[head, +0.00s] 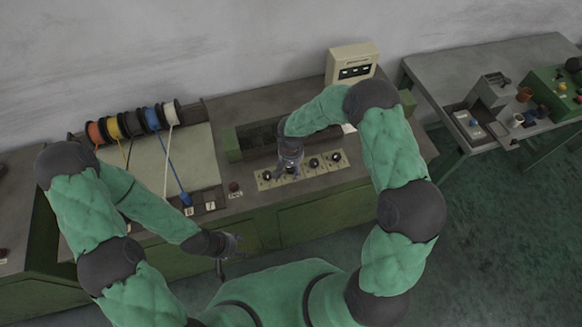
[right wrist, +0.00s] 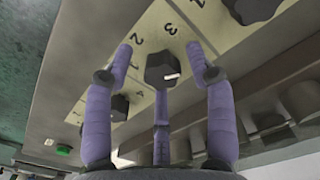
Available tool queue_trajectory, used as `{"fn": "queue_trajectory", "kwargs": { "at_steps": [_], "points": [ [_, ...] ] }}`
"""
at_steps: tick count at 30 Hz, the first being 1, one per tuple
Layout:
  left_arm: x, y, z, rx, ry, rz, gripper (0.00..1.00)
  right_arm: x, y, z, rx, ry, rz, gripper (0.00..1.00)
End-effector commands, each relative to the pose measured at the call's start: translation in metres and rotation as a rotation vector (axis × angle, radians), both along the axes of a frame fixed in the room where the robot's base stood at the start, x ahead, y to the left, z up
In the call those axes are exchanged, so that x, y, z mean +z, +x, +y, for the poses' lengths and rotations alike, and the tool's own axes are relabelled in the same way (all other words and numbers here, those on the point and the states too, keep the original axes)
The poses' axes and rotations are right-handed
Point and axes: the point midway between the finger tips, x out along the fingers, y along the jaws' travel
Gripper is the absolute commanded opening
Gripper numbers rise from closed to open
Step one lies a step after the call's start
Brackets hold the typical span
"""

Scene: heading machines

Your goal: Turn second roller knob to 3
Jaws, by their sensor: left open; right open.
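A cream panel (head: 302,175) with several black knobs is set on the green machine's top. My right gripper (head: 290,160) points down over it, by the second knob from the left (head: 293,170). In the right wrist view a black knob (right wrist: 160,70) lies between the spread purple fingers of the right gripper (right wrist: 160,62). The fingers are open, with no clear contact. Its white mark points to the picture's right, away from the printed 2 and 3. My left gripper (head: 232,246) is open and empty in front of the machine.
Other knobs (right wrist: 118,107) flank this one. A cream control box (head: 352,62) stands behind. A grey side table (head: 450,70) is at right.

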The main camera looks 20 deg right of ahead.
Motion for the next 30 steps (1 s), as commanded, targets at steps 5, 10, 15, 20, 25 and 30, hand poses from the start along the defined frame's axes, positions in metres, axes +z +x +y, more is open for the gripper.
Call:
{"fn": "queue_trajectory", "kwargs": {
  "at_steps": [5,10,15,20,25,30],
  "points": [
    [0.0,0.0,0.0,0.0,0.0,0.0,0.56,0.0,0.0,0.0,0.0,0.0,0.0,0.44],
    [0.0,0.0,0.0,0.0,0.0,0.0,0.56,0.0,0.0,0.0,0.001,0.0,0.001,0.0],
    [0.0,0.0,0.0,0.0,0.0,0.0,0.56,0.0,-0.001,0.001,0.002,0.0,0.003,0.0],
    [-0.001,0.0,0.0,0.0,0.0,0.0,0.56,-0.001,-0.002,0.001,0.023,0.0,0.005,0.0],
    [-0.005,0.0,0.0,0.0,0.0,0.0,0.56,-0.002,-0.003,0.001,0.09,0.0,0.006,0.0],
    [-0.01,0.0,0.0,0.0,0.0,0.0,0.56,-0.003,-0.004,0.0,0.211,0.001,0.007,0.0]
  ]
}}
